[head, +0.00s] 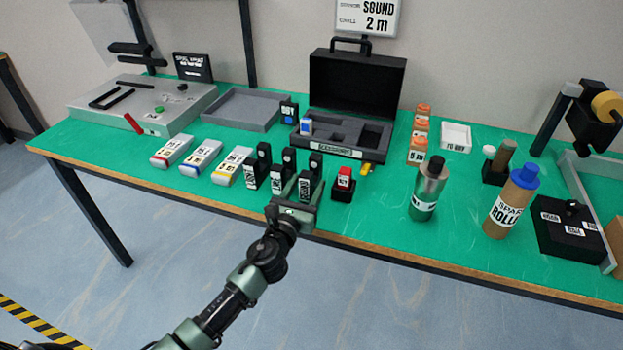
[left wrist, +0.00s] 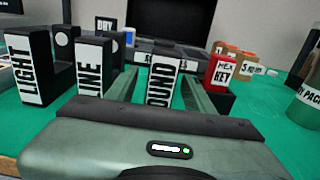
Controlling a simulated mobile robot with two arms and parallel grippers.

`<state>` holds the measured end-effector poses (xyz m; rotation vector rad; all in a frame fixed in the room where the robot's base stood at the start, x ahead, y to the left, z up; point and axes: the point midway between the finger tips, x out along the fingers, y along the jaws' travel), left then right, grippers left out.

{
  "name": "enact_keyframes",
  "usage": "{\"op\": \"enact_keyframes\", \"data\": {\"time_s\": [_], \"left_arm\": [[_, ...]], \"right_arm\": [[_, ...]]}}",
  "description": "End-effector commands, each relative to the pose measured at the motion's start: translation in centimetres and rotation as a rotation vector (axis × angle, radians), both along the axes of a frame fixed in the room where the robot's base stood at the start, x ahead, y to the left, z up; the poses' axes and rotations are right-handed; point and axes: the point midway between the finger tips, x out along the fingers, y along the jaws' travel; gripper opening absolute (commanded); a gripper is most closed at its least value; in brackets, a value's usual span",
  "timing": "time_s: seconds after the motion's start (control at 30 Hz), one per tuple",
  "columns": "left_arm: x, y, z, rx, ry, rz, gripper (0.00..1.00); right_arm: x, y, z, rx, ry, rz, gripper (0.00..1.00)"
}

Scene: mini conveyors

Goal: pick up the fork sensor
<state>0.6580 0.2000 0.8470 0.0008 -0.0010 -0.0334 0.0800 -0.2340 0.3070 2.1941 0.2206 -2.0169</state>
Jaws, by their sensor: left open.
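Three black fork-shaped sensors with white labels stand upright in a row near the table's front edge. They are the LIGHT sensor (head: 256,172) (left wrist: 30,68), the LINE sensor (head: 281,176) (left wrist: 90,66) and the one reading "OUND" (head: 308,182) (left wrist: 160,80). No label reads "fork". My left gripper (head: 296,197) is open, low at the front of the "OUND" sensor. In the left wrist view its two green fingers (left wrist: 160,92) lie either side of that sensor, with gaps showing. The sensor's base is hidden. My right gripper is not in view.
A red-topped HEX KEY block (head: 344,184) stands close right of the "OUND" sensor. An open black case (head: 345,153) is behind, and several labelled pale boxes (head: 203,158) lie left. A green-brown bottle (head: 428,188) stands right. The table's front edge is close.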

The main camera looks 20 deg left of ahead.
Motion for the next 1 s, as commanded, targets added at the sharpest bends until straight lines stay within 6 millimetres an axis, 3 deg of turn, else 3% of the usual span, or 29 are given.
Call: {"op": "enact_keyframes", "data": {"time_s": [0.2,0.5,0.7,1.0], "left_arm": [[3.2,-0.1,0.0,-0.001,-0.001,0.000,0.53],[3.6,-0.2,0.0,0.000,0.000,-0.001,0.53],[3.6,-0.1,0.0,0.000,0.000,-0.001,0.00],[3.6,-0.1,0.2,0.000,-0.001,-0.001,0.00]], "right_arm": [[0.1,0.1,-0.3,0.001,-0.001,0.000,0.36],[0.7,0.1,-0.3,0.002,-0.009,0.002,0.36],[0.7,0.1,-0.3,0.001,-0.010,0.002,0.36],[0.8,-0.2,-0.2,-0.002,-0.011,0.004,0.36]]}}
